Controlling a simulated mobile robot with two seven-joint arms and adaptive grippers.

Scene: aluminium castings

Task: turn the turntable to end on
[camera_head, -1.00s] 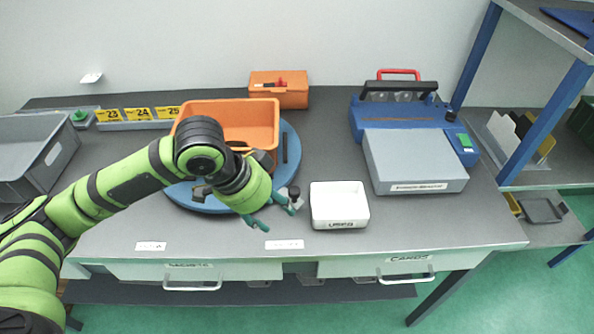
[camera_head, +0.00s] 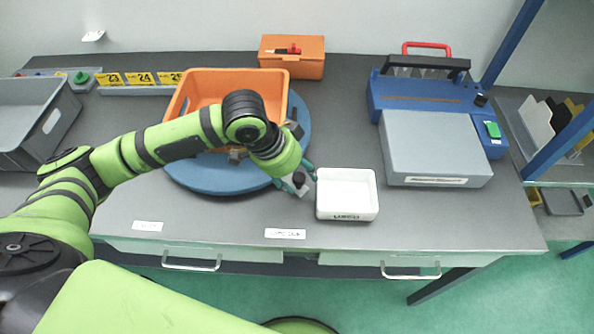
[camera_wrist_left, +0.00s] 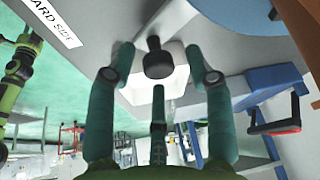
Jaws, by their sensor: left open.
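The blue turntable (camera_head: 215,178) lies on the grey bench, with an orange bin (camera_head: 180,107) standing on it. A black knob (camera_head: 299,180) on a small grey block shows at the turntable's front right, beside the white tray. My left gripper (camera_head: 300,178) is open, low over the bench at the knob. In the left wrist view the knob (camera_wrist_left: 157,62) stands between the teal outer fingers (camera_wrist_left: 157,75), with a gap on each side. The turntable's edge (camera_wrist_left: 225,15) shows at top right there. My left arm hides part of the bin and turntable. My right gripper is not in view.
A white tray (camera_head: 347,211) stands close right of the gripper. A grey and blue machine (camera_head: 437,145) stands farther right. An orange box (camera_head: 291,66) is behind, and a grey crate (camera_head: 30,125) is at left. The bench front between the labels is clear.

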